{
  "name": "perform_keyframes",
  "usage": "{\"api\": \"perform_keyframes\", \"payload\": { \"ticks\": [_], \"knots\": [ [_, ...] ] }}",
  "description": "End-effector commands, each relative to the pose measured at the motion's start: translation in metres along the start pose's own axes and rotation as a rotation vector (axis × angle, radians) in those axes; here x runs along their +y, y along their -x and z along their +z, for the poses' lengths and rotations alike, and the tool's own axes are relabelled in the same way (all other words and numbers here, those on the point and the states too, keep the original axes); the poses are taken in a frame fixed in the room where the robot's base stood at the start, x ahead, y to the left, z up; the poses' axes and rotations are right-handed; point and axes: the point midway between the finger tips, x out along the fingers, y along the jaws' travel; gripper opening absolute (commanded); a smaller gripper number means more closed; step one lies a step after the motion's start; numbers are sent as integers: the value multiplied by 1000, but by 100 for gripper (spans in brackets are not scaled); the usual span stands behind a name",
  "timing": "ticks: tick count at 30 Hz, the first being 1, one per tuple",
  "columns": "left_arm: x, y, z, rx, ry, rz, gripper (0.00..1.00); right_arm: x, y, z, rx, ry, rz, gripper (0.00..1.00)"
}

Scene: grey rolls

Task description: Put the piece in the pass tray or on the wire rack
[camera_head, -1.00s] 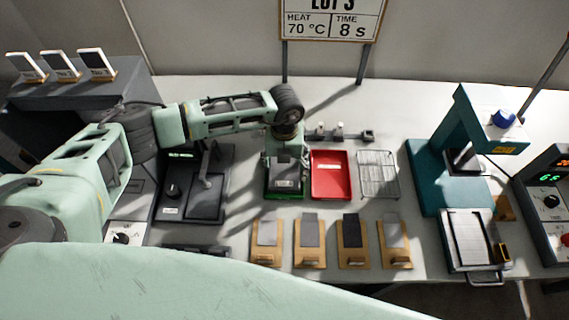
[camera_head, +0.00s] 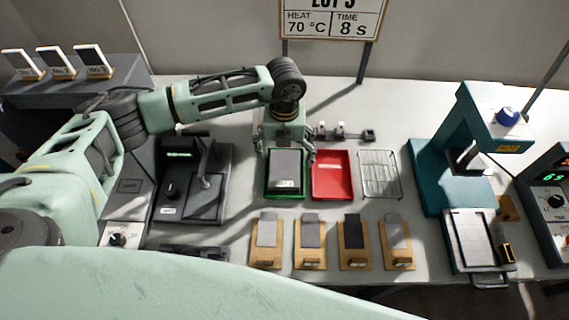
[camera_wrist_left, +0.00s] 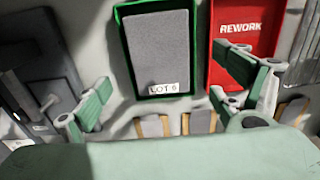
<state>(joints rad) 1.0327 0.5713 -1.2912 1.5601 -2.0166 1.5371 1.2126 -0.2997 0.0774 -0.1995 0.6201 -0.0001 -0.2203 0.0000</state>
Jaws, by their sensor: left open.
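The piece (camera_head: 286,166) is a flat grey rectangular pad with a white LOT label at its near end. It lies flat in the green-rimmed pass tray (camera_head: 268,194). In the left wrist view the piece (camera_wrist_left: 160,45) fills most of the green tray (camera_wrist_left: 125,72). My left gripper (camera_head: 287,154) is open and empty, above the far part of the tray, with its fingers spread to either side of the piece. Its fingers also show apart in the left wrist view (camera_wrist_left: 165,92). The wire rack (camera_head: 379,174) is empty, right of the red tray. My right gripper is out of view.
A red tray (camera_head: 332,176) marked REWORK stands close beside the green one. Several wooden boards with grey samples (camera_head: 310,245) line the front. A dark device (camera_head: 195,185) is at left, a teal press (camera_head: 455,165) at right. A small fixture (camera_head: 345,133) stands behind the red tray.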

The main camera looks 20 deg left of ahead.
Motion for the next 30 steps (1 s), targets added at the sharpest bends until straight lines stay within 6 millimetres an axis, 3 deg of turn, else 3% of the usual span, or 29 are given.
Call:
{"api": "perform_keyframes", "payload": {
  "ticks": [6,12,30],
  "knots": [
    [0,40,0,-4,-2,-2,89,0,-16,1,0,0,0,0],
    [0,60,0,-2,-1,-1,89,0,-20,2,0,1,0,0],
    [0,62,0,0,-1,0,89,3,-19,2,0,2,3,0]
  ]
}}
